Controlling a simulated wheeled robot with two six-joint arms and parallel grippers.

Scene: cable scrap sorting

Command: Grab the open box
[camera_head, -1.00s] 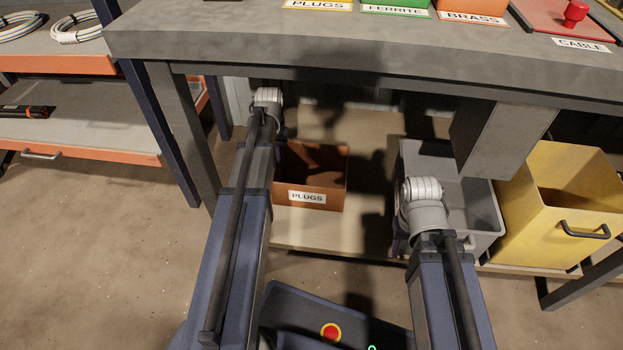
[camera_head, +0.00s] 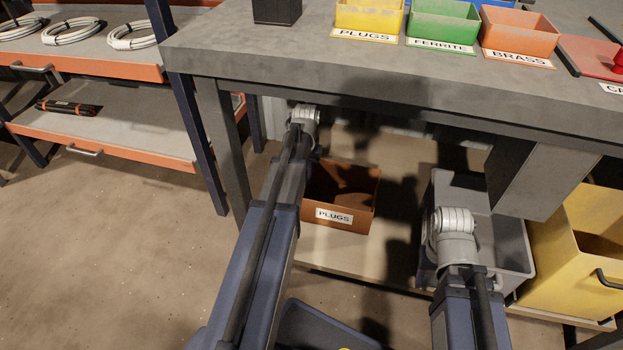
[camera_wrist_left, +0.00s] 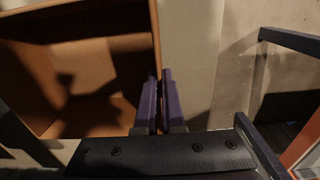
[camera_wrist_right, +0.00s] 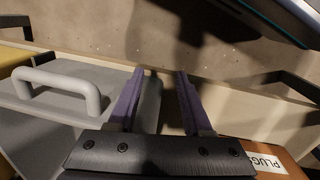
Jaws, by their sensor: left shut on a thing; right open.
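The open box is an orange bin labelled PLUGS (camera_head: 347,217), upright and seemingly empty, on the low shelf under the workbench in the head view. In the left wrist view, the box (camera_wrist_left: 75,45) fills the upper left. My left gripper (camera_wrist_left: 160,78) is shut on the box's side wall, one finger on each side. In the head view its fingers are hidden behind my arm. My right gripper (camera_wrist_right: 160,76) is open with nothing between its fingers. It is beside the grey bin (camera_wrist_right: 75,75), and the box's labelled front (camera_wrist_right: 262,160) shows at the lower right.
The grey bin (camera_head: 512,240) and a yellow bin (camera_head: 570,245) stand right of the box. The workbench top (camera_head: 300,60) overhangs them, with a leg (camera_head: 228,150) to the left and a grey block (camera_head: 535,180) hanging below. Floor at left is clear.

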